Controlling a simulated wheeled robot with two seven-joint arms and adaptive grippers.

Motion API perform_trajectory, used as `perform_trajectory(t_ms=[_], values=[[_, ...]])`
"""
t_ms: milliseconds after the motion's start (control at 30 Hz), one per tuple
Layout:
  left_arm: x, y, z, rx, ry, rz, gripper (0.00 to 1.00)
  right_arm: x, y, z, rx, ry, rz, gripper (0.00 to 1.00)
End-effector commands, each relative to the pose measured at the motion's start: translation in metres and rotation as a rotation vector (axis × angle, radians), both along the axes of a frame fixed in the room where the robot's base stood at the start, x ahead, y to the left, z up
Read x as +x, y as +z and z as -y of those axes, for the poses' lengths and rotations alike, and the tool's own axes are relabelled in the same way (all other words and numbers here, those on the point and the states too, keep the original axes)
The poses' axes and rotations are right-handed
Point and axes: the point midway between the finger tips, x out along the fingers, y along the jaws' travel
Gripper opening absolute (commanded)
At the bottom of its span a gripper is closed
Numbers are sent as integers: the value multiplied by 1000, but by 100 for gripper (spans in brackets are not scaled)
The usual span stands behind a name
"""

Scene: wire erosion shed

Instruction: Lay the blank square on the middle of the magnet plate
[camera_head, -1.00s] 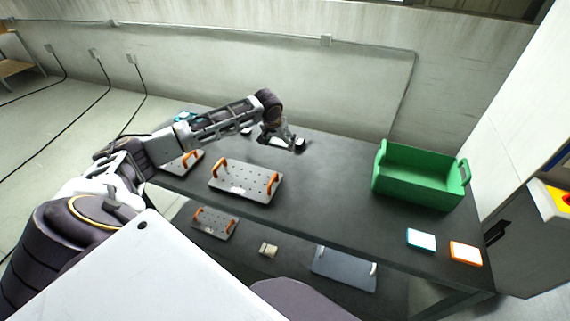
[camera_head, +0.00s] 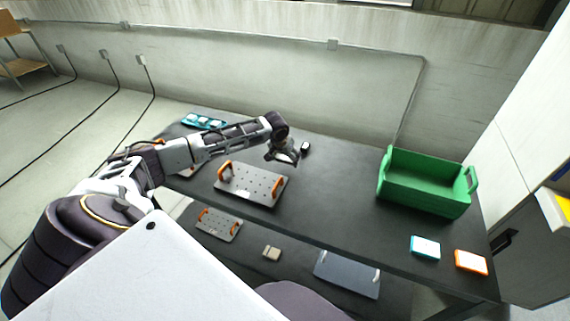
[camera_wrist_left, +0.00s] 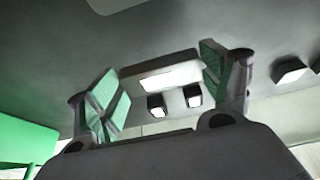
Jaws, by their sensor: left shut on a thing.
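My left gripper (camera_head: 284,158) is over the rear middle of the dark table in the head view. The gripper mostly hides this block in the head view. A grey plate with rows of holes and orange handles (camera_head: 250,188) lies on the table, nearer me and left of the gripper; it may be the magnet plate. Its middle is bare. My right gripper is not in view.
A small dark block (camera_head: 305,147) stands just right of the gripper. A green bin (camera_head: 424,199), a teal-edged pad (camera_head: 425,247) and an orange-edged pad (camera_head: 471,262) are at the right. A teal tray (camera_head: 203,122) is at the far left.

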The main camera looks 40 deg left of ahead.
Motion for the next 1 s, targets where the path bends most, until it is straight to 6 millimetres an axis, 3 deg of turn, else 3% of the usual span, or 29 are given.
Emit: perform_trajectory(t_ms=[367, 800, 833, 1000], values=[[0, -32, 0, -1, 0, 0, 38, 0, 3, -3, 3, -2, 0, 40], [0, -36, 0, 0, 0, 2, 38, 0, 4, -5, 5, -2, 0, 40], [0, -37, 0, 0, -1, -1, 81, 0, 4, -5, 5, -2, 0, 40], [0, -37, 0, 0, -1, 0, 100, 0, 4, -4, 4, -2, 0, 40]])
